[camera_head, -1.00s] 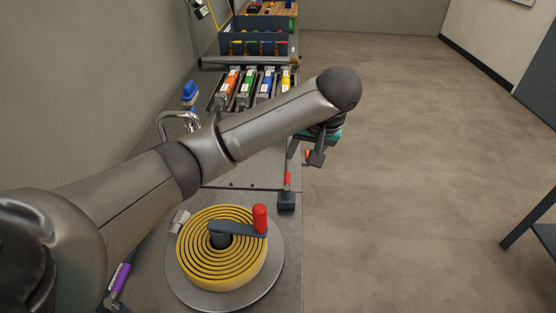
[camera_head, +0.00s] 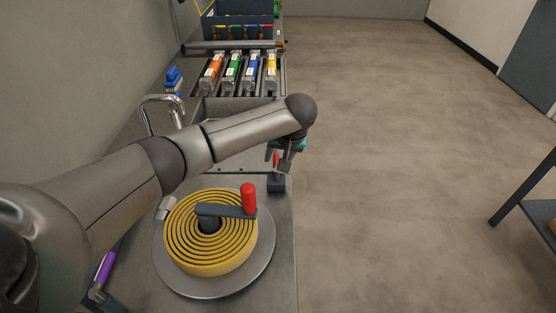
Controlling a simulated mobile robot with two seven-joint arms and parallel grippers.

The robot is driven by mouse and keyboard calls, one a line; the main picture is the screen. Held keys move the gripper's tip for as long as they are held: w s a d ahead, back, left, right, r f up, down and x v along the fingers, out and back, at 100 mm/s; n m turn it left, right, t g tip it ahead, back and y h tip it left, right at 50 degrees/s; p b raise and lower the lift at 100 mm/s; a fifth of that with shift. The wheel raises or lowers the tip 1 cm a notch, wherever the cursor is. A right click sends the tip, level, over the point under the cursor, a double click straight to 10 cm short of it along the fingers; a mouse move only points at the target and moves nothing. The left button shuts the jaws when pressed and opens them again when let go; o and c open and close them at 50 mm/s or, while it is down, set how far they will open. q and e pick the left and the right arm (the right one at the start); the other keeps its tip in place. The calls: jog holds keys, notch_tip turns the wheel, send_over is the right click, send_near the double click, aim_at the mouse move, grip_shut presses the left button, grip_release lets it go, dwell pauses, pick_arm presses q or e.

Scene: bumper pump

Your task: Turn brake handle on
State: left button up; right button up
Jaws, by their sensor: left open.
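A small lever with a red section (camera_head: 277,161) stands upright on a dark square base (camera_head: 276,183) at the right edge of the bench. It looks like the brake handle. My left gripper (camera_head: 279,157) points down at the lever's upper part, with its fingers apart and seemingly on either side of it. The gripper overlaps the lever's top, so I cannot tell whether they touch. In front of it, a yellow coil (camera_head: 190,245) on a round metal plate carries a dark crank with a red knob (camera_head: 249,198). My right gripper is out of view.
Orange, green, blue and yellow cartridges (camera_head: 252,66) lie in a rack behind my left arm. A metal tap (camera_head: 160,105) and a purple-handled lever (camera_head: 105,267) are on the left. Open floor (camera_head: 400,150) lies right, with a dark table (camera_head: 535,205) at the edge.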

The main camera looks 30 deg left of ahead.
pick_arm(q)
jog(key=shift+w+a+f, duration=0.1)
jog(key=shift+f, duration=0.25)
grip_shut()
dwell(1.3)
